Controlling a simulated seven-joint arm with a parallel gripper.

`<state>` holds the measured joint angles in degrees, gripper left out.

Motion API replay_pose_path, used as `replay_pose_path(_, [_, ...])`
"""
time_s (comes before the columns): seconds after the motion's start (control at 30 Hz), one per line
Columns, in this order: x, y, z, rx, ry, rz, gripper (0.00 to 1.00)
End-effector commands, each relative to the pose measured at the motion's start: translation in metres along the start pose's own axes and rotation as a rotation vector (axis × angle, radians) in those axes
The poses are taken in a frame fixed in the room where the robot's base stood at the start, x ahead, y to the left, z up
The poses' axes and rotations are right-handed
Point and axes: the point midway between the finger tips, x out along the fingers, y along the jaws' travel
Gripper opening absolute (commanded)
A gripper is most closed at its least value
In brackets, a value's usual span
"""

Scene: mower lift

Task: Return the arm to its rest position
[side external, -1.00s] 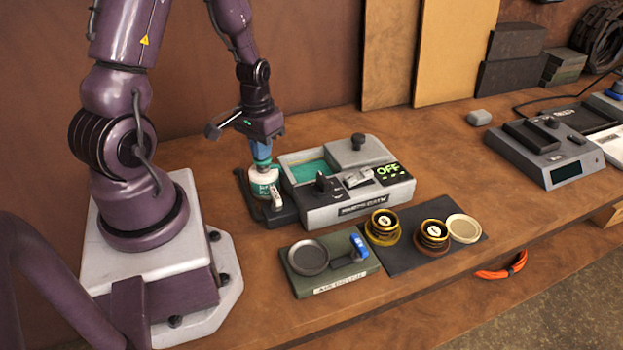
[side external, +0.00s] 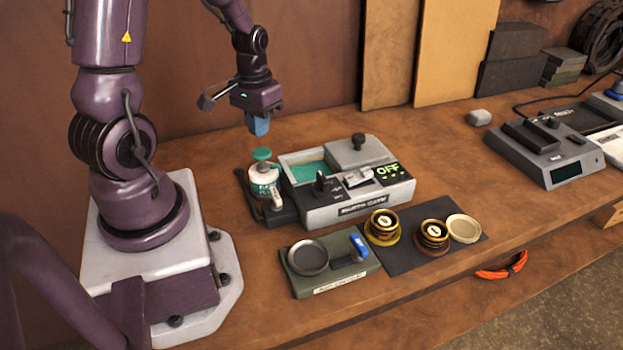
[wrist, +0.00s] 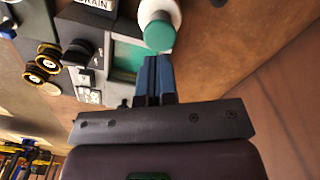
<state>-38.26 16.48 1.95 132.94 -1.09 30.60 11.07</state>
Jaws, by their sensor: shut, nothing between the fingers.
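My gripper (side external: 259,126) is shut and empty. It hangs above a white container with a green knob (side external: 264,180), clear of it, with a visible gap between the blue fingertips and the knob. In the wrist view the two blue fingers (wrist: 154,75) lie side by side, pressed together. The green knob (wrist: 158,34) shows just beyond their tips. The container stands upright on a dark base at the left end of a grey device (side external: 350,200) whose display reads OFF.
A small green-grey unit with a round dish (side external: 308,258) and a dark mat (side external: 405,262) with brass-coloured cups (side external: 383,224) lie in front. Another grey device (side external: 545,152) stands at the right. Boards (side external: 455,50) lean on the back wall. Open air surrounds my gripper.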

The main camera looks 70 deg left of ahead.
Motion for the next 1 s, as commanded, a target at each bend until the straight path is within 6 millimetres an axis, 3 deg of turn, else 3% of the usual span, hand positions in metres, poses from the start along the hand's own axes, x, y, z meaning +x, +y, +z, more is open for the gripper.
replay_pose_path(0.33, [0.0,0.0,0.0,-0.005,-0.002,0.0,0.0])
replay_pose_path(0.47, [-0.003,0.004,0.016,-0.045,-0.067,0.011,0.0])
replay_pose_path(0.57, [-0.026,0.018,0.022,-0.029,-0.051,0.009,0.0])
replay_pose_path(0.77, [-0.087,0.064,0.039,0.094,0.062,0.008,0.0])
replay_pose_path(1.0, [-0.152,0.115,0.079,0.306,0.269,0.046,0.0])
